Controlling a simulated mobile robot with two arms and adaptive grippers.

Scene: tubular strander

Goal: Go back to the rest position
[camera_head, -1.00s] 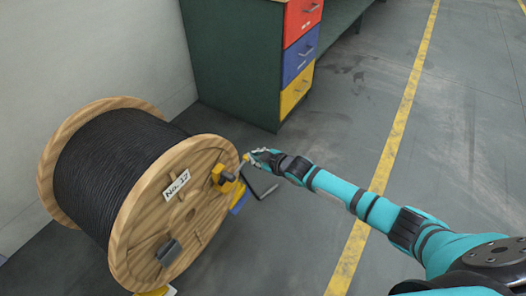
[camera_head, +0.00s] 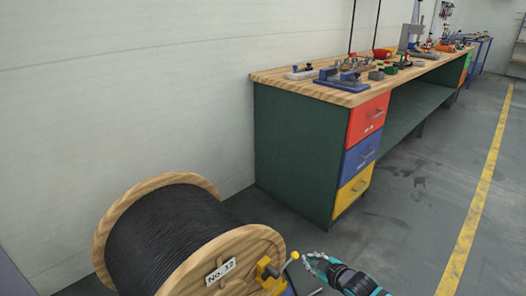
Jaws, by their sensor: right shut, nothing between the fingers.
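My right gripper (camera_head: 313,262) shows at the bottom of the head view, its turquoise arm coming in from the lower right edge. It is shut and empty, just right of the yellow part on the cable reel's face. The wooden cable reel (camera_head: 235,252), wound with black cable (camera_head: 165,235) and labelled "No. 12" (camera_head: 220,271), stands at the lower left, cut off by the bottom edge. A yellow clamp-like part (camera_head: 267,272) sits on its near flange. My left gripper is not in view.
A green workbench (camera_head: 300,150) with a wooden top and red, blue and yellow drawers (camera_head: 360,155) stands behind the reel along the white wall. Tools lie on its top. Open grey floor (camera_head: 425,205) with a yellow line (camera_head: 470,225) lies to the right.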

